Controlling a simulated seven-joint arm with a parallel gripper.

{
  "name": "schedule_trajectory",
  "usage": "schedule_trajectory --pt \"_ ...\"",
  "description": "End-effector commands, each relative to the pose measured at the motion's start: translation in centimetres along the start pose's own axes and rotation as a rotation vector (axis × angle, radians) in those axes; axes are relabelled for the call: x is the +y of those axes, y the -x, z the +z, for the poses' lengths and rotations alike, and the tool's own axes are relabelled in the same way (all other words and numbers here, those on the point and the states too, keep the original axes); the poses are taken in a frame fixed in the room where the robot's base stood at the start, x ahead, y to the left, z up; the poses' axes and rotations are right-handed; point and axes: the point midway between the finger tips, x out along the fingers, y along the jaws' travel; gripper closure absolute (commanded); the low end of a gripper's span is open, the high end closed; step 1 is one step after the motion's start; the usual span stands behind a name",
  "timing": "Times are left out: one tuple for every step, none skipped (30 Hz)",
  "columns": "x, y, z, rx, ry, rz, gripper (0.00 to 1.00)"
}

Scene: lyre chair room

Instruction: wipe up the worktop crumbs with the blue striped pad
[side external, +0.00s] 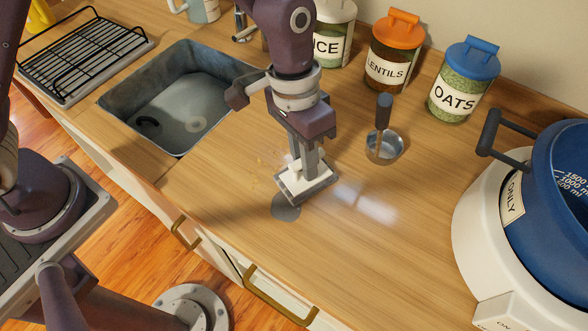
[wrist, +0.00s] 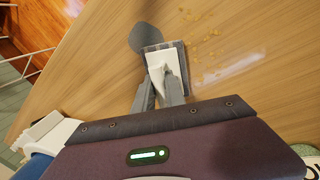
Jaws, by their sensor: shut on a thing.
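My gripper (side external: 306,172) is shut on the white handle of a small rectangular pad (side external: 308,190). The pad looks grey in the side view, and blue stripes cannot be made out there. In the wrist view, the pad (wrist: 176,48) is under the fingers, with its white handle between them. It is low over the worktop (side external: 400,225) and appears to touch it. Yellowish crumbs (wrist: 208,47) lie scattered beside the pad in the wrist view. In the side view, faint crumbs (side external: 268,160) show behind and left of the pad.
A flat grey patch (side external: 286,208) lies at the pad's front edge. A sink (side external: 180,98) is at left. A metal cup with a dark handle (side external: 384,143) stands right of my gripper. Labelled jars (side external: 462,85) line the back. A blue and white appliance (side external: 490,215) fills the right.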

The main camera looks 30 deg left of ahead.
Motion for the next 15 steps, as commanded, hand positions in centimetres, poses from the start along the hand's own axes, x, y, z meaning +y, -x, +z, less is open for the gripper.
schedule_trajectory --pt "-0.2 0.0 -0.5 0.0 0.001 0.0 1.0" --pt "-0.4 0.0 -0.8 0.0 0.0 0.0 1.0" --pt "-0.5 0.1 -1.2 0.0 0.001 0.0 1.0" --pt "-0.7 0.1 -1.5 0.0 0.001 0.0 1.0" --pt "-0.8 0.1 -1.9 0.0 0.001 0.0 1.0" --pt "-1.0 0.1 -2.3 0.001 0.002 0.0 1.0" --pt "-1.1 0.2 -2.6 0.0 0.002 -0.001 1.0" --pt "-1.2 0.2 -2.9 0.0 0.002 0.0 1.0" --pt "-1.4 0.2 -3.3 0.001 0.001 0.0 1.0" --pt "-1.5 0.3 -3.6 0.001 0.001 0.0 1.0" --pt "-1.6 0.2 -3.9 0.0 0.001 0.0 1.0" --pt "-1.8 0.3 -4.3 0.0 0.001 0.0 1.0" --pt "-1.9 0.3 -4.6 0.001 0.002 -0.001 1.0" --pt "-2.1 0.4 -4.9 0.0 0.002 -0.001 1.0" --pt "-2.2 0.4 -5.3 0.001 0.002 -0.001 1.0"
